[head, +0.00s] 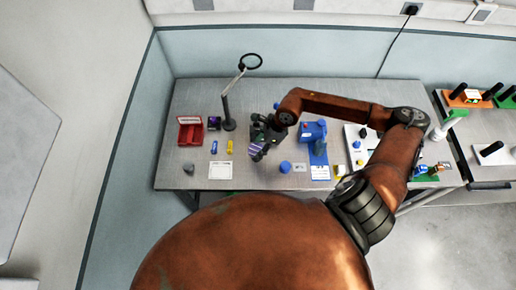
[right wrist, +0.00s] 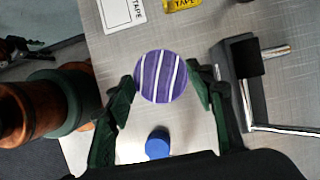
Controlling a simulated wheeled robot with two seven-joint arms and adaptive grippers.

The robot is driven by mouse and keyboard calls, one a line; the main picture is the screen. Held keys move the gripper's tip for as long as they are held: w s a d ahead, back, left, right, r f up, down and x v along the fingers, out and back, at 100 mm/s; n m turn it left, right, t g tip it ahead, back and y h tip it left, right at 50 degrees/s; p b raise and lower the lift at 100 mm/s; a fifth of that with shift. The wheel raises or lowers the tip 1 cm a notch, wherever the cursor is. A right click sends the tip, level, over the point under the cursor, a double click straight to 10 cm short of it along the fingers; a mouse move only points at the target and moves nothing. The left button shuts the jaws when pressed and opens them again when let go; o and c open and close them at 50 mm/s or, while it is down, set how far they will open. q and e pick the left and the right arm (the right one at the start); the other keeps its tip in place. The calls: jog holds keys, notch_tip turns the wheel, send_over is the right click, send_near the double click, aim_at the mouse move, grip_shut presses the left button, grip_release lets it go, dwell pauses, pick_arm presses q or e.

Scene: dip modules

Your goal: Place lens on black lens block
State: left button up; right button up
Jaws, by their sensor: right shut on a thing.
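The lens (right wrist: 161,77) is a round disc with purple and white stripes. My right gripper (right wrist: 162,82) is shut on it, with a dark green finger at each side. In the head view the lens (head: 257,151) shows as a small purple patch below my right gripper (head: 258,146), over the middle of the table. A black block-like fixture (right wrist: 237,95) with a metal rod stands beside the gripper in the wrist view; I cannot tell whether it is the lens block. A small black box with purple on it (head: 214,123) stands further left. My left gripper is not in the head view.
On the table (head: 185,95) are a red box (head: 190,130), a lamp with a ring head (head: 228,124), yellow tape (head: 230,146), a white sheet (head: 220,170), a blue cap (head: 285,167) and a blue machine (head: 313,133). The front left of the table is fairly clear.

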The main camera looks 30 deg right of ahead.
aim_at(261, 147)
jog(key=shift+w+d+f, duration=0.35)
jog(key=shift+w+f, duration=0.2)
jog(key=shift+f, duration=0.2)
jog(key=shift+f+p, duration=0.7)
jog(key=shift+f, duration=0.85)
jog(key=shift+f, duration=0.2)
jog(key=o, duration=0.9)
jog(key=shift+r, duration=0.1)
